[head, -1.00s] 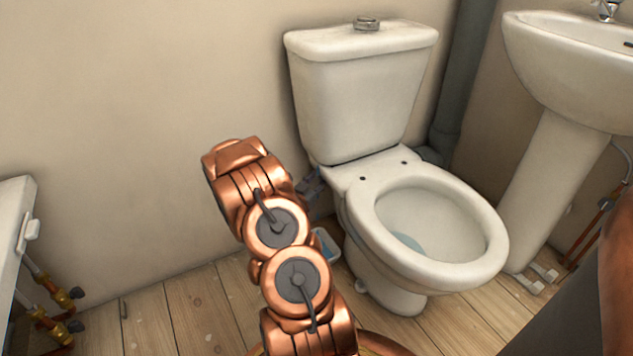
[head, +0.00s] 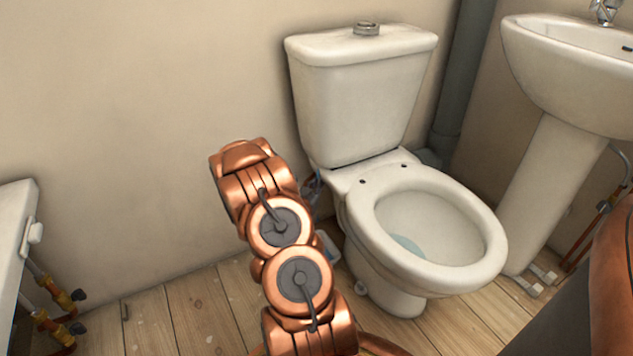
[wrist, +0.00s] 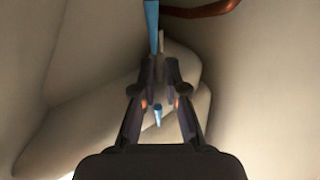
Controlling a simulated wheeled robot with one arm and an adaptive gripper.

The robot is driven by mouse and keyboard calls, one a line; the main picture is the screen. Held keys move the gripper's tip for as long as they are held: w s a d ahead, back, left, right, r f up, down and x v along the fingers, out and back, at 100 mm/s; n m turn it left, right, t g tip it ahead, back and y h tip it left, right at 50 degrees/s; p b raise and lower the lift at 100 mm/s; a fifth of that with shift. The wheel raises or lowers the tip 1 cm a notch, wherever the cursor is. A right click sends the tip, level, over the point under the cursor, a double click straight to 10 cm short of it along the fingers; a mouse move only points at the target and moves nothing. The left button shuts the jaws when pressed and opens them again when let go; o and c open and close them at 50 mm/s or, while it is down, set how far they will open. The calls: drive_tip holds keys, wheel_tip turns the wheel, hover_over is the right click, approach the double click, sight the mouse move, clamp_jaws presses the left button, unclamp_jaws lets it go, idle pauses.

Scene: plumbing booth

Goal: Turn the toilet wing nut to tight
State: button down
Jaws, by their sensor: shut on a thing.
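The toilet (head: 365,100) stands against the wall, its cistern above and its bowl to the front right. In the head view, my gripper (head: 313,188) is mostly hidden behind my copper arm, beside the toilet under the left end of the cistern. In the wrist view, my gripper (wrist: 159,72) points up under the white ceramic, its fingers closed in around a small dark piece. That piece seems to be the wing nut, but the fingers hide most of it. A pale bolt-like end (wrist: 162,40) shows just beyond the fingertips.
A blue rod or pipe (wrist: 151,22) and a copper pipe (wrist: 205,9) run close beyond the fingertips. The basin (head: 570,75) stands at right; pipes with valves (head: 65,312) are at left.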

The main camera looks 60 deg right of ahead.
drive_tip(key=n+t+p, duration=0.1)
drive_tip(key=s+n+t+y+p, duration=0.1)
drive_tip(key=t, duration=0.1)
drive_tip(key=n+t+p, duration=0.1)
drive_tip(key=t, duration=0.1)
drive_tip(key=shift+s+d+r, duration=0.1)
drive_tip(key=shift+s+d, duration=0.15)
drive_tip(key=shift+d, duration=0.05)
drive_tip(key=shift+y, duration=0.3)
drive_tip(key=shift+a, duration=0.1)
drive_tip(key=c, duration=1.2)
unclamp_jaws()
drive_tip(key=shift+w+g+b, duration=0.2)
drive_tip(key=shift+g+b, duration=0.1)
